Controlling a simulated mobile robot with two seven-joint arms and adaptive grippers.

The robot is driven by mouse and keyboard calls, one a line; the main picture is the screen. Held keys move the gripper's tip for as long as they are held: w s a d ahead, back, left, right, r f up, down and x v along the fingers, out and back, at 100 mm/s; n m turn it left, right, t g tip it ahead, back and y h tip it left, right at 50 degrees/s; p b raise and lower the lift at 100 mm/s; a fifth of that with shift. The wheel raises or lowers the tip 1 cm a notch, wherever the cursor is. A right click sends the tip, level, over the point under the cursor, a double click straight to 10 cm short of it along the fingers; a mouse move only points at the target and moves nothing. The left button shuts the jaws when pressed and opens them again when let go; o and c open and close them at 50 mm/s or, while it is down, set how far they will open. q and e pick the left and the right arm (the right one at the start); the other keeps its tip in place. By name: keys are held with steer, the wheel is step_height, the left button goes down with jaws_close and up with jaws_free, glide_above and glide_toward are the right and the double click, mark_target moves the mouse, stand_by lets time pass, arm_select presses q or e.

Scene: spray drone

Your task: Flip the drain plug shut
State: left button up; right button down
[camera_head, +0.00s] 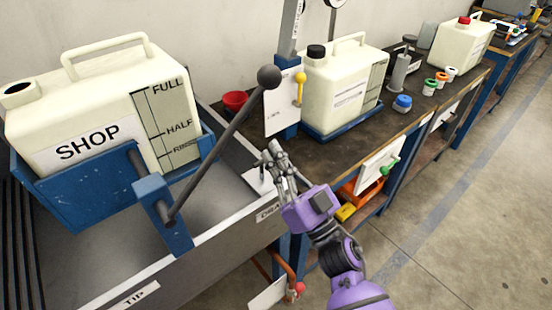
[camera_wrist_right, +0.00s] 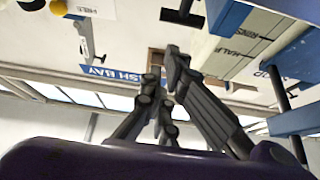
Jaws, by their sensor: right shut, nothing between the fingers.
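My right gripper (camera_head: 274,155) is shut and empty, held above the right end of the grey trough (camera_head: 95,262), beside its front rim. A label starting "DRA" (camera_head: 268,212) is on that rim, partly hidden by my gripper. Below it, a red knob (camera_head: 299,288) sits by a white plate and an orange pipe (camera_head: 285,266); I cannot tell whether this is the drain plug or how it is set. In the right wrist view, my gripper's fingers (camera_wrist_right: 165,72) point away from the trough, with nothing between them. My left gripper is not in view.
A jug marked SHOP (camera_head: 85,108) sits in a blue tilting cradle (camera_head: 85,195) with a black-knobbed lever (camera_head: 215,150) near my gripper. A blue post with a white card and yellow knob (camera_head: 299,90) stands behind. The bench to the right holds another jug (camera_head: 335,85).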

arm_select(q)
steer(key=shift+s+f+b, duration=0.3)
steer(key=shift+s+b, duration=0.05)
steer(key=shift+b, duration=0.5)
arm_select(e)
steer(key=r+v, duration=0.1)
steer(key=v, duration=0.8)
steer(key=shift+s+d, duration=0.35)
steer(key=shift+s, duration=0.15)
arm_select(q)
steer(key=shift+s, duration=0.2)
